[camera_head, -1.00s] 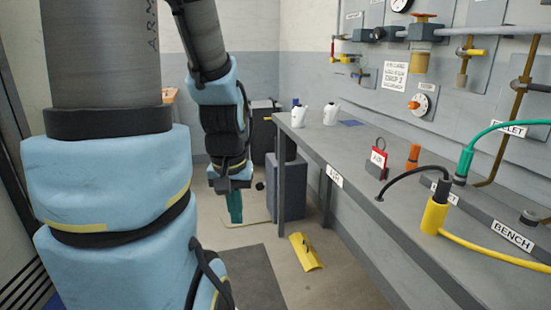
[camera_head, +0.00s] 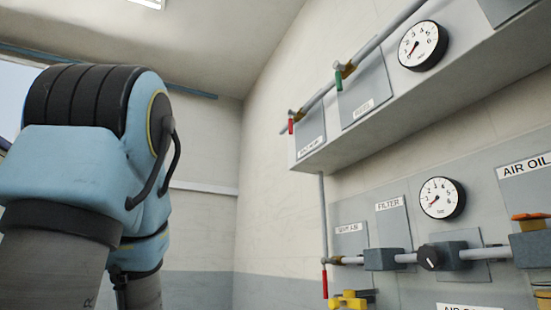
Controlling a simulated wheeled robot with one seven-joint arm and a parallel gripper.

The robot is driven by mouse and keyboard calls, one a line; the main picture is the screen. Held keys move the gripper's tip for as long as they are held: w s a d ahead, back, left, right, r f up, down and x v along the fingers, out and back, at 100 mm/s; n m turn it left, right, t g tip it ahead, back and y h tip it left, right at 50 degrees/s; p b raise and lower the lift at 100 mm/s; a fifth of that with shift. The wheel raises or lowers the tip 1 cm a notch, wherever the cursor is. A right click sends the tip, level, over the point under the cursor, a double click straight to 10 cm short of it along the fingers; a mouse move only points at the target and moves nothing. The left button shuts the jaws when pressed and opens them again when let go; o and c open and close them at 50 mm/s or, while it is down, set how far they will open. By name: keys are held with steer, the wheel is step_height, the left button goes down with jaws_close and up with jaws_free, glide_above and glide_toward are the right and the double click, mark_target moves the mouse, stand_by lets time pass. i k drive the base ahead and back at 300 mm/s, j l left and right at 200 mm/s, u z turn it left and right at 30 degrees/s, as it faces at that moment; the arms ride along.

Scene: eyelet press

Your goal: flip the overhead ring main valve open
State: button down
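An overhead pipe (camera_head: 377,46) runs along the upper right wall. At its far end a valve with a red lever (camera_head: 291,125) hangs down in front of a grey plate with a label too small to read surely. Nearer, a valve with a green lever (camera_head: 338,80) hangs down before another labelled plate (camera_head: 364,88). I cannot tell for sure which of these is the ring main valve. My gripper is out of view; only my blue and grey arm shows at the left, apart from the pipe.
A pale ledge (camera_head: 430,98) juts out under the overhead pipe, with a gauge (camera_head: 422,46) above it. Below are another gauge (camera_head: 442,198), a lower pipe (camera_head: 485,253) with a black knob (camera_head: 428,258), and another red lever (camera_head: 324,284). The space between my arm and the wall looks clear.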

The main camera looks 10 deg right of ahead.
mark_target(290, 112)
steer(key=i, duration=0.9)
steer(key=z, duration=0.4)
